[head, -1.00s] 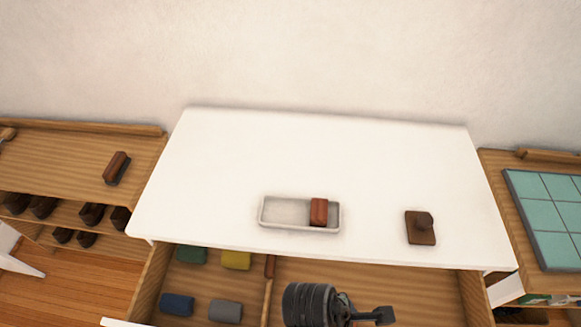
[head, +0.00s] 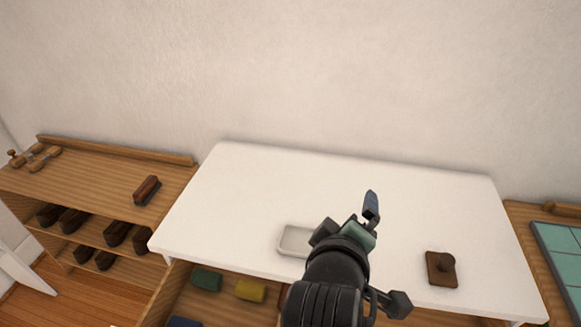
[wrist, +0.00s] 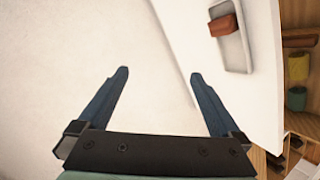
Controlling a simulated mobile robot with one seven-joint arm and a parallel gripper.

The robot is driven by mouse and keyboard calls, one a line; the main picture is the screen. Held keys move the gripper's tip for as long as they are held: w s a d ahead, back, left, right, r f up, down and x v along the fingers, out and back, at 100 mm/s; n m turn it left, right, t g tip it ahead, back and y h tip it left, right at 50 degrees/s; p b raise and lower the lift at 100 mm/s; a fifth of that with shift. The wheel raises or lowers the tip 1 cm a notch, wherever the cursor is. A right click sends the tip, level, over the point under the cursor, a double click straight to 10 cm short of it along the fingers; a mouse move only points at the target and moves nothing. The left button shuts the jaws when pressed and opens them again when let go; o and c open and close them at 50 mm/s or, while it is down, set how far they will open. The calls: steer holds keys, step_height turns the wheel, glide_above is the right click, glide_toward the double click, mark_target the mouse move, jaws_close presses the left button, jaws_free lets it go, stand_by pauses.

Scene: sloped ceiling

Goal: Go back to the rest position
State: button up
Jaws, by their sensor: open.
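My gripper (head: 370,208) is raised over the white tabletop in the head view, in front of the right part of the small white tray (head: 292,240). In the wrist view my gripper (wrist: 160,85) has its two blue fingers wide apart with nothing between them. The wrist view shows the tray (wrist: 236,52) with a reddish-brown block (wrist: 222,26) in it, off to the right of the fingers. In the head view my arm hides the block.
A brown block with a knob (head: 441,268) lies on the right of the white tabletop (head: 250,190). Below is an open drawer with green (head: 206,280) and yellow (head: 251,290) rolls. A wooden shelf with a brush (head: 147,190) stands left; a teal-tiled panel (head: 562,255) lies right.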

steer(key=w+a+r+m+t+b, duration=0.1)
steer(key=a+r+t, duration=0.15)
steer(key=r, duration=0.35)
steer(key=w+a+r+m+t+b, duration=0.1)
steer(key=w+r+m+t, duration=0.15)
steer(key=r, duration=0.45)
steer(key=s+a+r+m+t+y, duration=0.1)
steer(key=s+a+r+t, duration=0.1)
steer(key=r, duration=0.5)
steer(key=s+a+r+m+t+y+b, duration=0.1)
steer(key=s+a+r+m+t+y, duration=0.1)
steer(key=s+r+t, duration=0.3)
steer(key=s+a+r+m+t+y+b, duration=0.1)
steer(key=s+a+r+m+t, duration=0.1)
steer(key=s+r, duration=0.4)
step_height(320, 180, up, 5)
steer(key=shift+a+t, duration=0.35)
steer(key=shift+t, duration=0.45)
steer(key=shift+f, duration=0.15)
